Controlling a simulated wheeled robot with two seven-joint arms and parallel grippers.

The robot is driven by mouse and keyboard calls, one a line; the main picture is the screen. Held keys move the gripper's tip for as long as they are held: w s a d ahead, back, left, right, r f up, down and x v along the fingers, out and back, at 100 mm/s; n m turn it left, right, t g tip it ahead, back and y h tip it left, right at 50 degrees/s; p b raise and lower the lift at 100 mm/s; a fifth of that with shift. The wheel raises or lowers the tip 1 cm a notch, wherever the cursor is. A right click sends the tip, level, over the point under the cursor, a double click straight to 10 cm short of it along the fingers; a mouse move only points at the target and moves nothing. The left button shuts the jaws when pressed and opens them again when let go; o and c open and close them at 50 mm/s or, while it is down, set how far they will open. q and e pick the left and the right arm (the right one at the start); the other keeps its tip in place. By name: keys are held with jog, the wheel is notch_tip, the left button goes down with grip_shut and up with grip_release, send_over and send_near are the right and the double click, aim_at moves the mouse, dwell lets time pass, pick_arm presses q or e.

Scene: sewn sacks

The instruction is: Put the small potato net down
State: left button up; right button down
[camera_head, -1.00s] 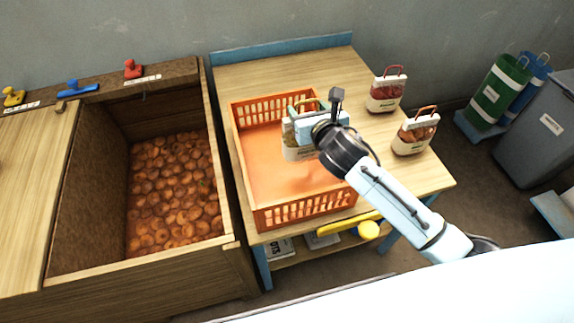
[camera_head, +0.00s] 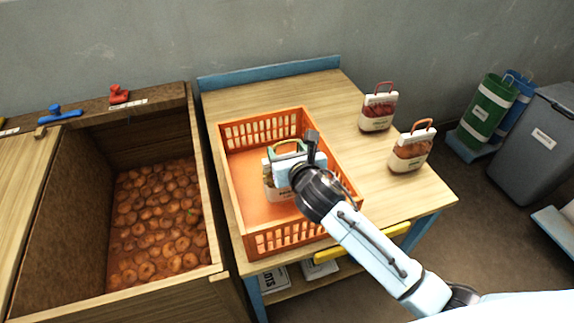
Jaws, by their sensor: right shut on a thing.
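The small potato net (camera_head: 276,190) has a pale band and a green handle loop (camera_head: 289,146). It is upright inside the orange crate (camera_head: 292,237), near the crate's middle and right side. My right gripper (camera_head: 300,163) is shut on the net at its top, and the gripper and wrist hide much of it. I cannot tell whether the net's base touches the crate floor. My left gripper is not in view.
A deep wooden bin (camera_head: 88,203) of potatoes stands left. The crate's left floor is clear.

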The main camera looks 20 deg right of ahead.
jog(key=shift+f+b, duration=0.4)
jog(key=shift+f, duration=1.45)
jog(key=shift+c, duration=2.1)
grip_release()
jog(key=shift+r, duration=0.1)
jog(key=p+v, duration=0.1)
jog(key=v, duration=1.1)
